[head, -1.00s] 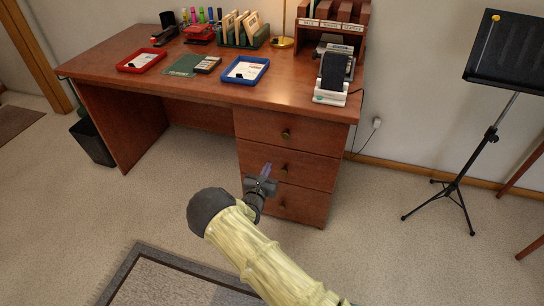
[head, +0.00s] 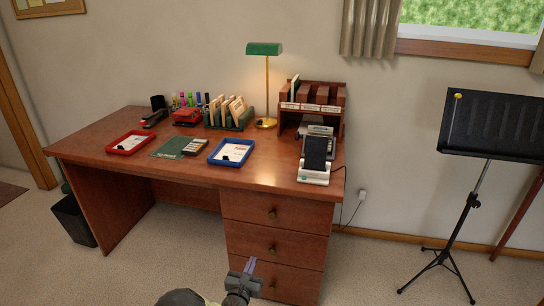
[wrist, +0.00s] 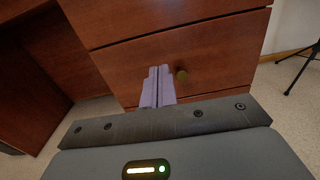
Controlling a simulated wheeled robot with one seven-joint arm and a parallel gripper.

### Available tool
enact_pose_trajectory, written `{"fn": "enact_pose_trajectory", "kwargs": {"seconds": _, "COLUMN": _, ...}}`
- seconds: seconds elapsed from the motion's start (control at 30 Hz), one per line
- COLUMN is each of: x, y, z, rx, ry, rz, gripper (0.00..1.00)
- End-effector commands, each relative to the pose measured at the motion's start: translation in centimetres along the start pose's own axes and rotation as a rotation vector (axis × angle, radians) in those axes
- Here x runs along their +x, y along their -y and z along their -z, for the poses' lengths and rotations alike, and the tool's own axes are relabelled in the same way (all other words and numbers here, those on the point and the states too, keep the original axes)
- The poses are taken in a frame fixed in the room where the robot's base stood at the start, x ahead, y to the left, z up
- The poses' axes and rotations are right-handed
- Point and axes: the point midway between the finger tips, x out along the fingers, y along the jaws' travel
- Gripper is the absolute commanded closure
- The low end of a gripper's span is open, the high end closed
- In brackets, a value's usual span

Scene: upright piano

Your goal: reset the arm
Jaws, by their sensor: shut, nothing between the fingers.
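My gripper (head: 250,265) is low in front of the desk's drawers in the head view, at the bottom of the picture. In the wrist view its two pale purple fingers (wrist: 158,87) are together, with nothing between them. They point at a drawer front (wrist: 180,55), just left of a round brass knob (wrist: 181,76). I cannot tell the exact gap to the drawer. The drawers look closed. Most of my arm is below the head view's lower edge.
The wooden desk (head: 110,130) holds a red tray (head: 130,143), a blue tray (head: 232,152), a desk lamp (head: 266,85) and a wooden organizer (head: 312,108). A music stand (head: 480,125) is on the right. A dark bin (head: 75,218) stands at the left. Carpet is open beside the drawers.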

Motion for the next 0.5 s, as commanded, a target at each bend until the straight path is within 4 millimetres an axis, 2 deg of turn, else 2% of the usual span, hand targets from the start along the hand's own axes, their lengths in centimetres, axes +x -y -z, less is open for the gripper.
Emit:
{"fn": "enact_pose_trajectory", "kwargs": {"seconds": 0.07, "x": 0.6, "y": 1.5, "z": -0.8, "rx": 0.029, "ry": -0.013, "rz": 0.059, "gripper": 1.0}}
{"fn": "enact_pose_trajectory", "kwargs": {"seconds": 0.13, "x": 1.1, "y": 3.8, "z": -1.8, "rx": 0.073, "ry": -0.034, "rz": 0.15, "gripper": 1.0}}
{"fn": "enact_pose_trajectory", "kwargs": {"seconds": 0.27, "x": 1.7, "y": 10.1, "z": -4.0, "rx": 0.204, "ry": -0.096, "rz": 0.394, "gripper": 1.0}}
{"fn": "enact_pose_trajectory", "kwargs": {"seconds": 0.4, "x": 0.4, "y": 16.6, "z": -5.8, "rx": 0.381, "ry": -0.176, "rz": 0.671, "gripper": 1.0}}
{"fn": "enact_pose_trajectory", "kwargs": {"seconds": 0.5, "x": -1.3, "y": 20.6, "z": -6.9, "rx": 0.516, "ry": -0.228, "rz": 0.856, "gripper": 1.0}}
